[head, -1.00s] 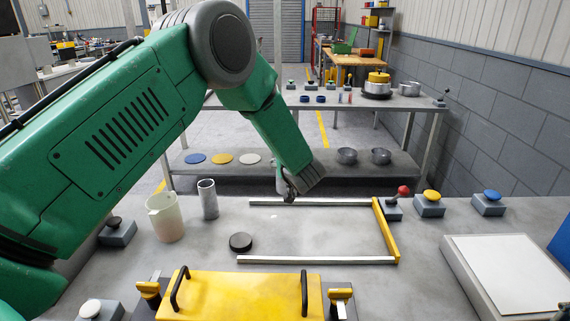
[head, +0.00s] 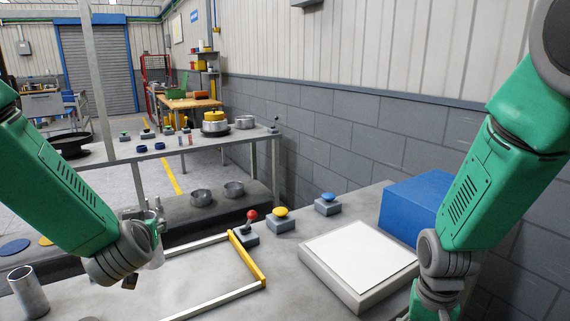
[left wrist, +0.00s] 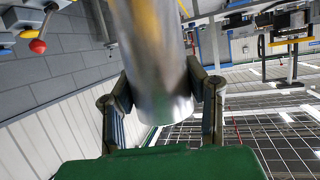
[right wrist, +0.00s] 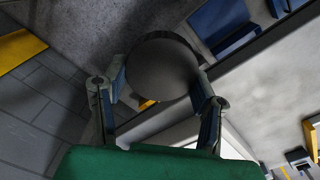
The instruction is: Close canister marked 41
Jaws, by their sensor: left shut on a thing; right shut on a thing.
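My left gripper (head: 148,225) is shut on a shiny metal canister (left wrist: 152,60), held above the bench near the left end of the rail frame. In the left wrist view the canister sits between both fingers. No number can be read on it. My right gripper (right wrist: 158,95) is shut on a dark round lid-like piece (right wrist: 162,66). In the head view the right arm reaches down at the right, and its fingers are cut off by the bottom edge. Another grey metal cylinder (head: 28,290) stands upright on the bench at the lower left.
A rail frame with a yellow end bar (head: 247,258) lies on the bench. Behind it stand a red-knobbed lever (head: 250,220), a yellow button (head: 281,217) and a blue button (head: 327,203). A white-topped plate (head: 360,252) and a blue box (head: 412,203) are at the right.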

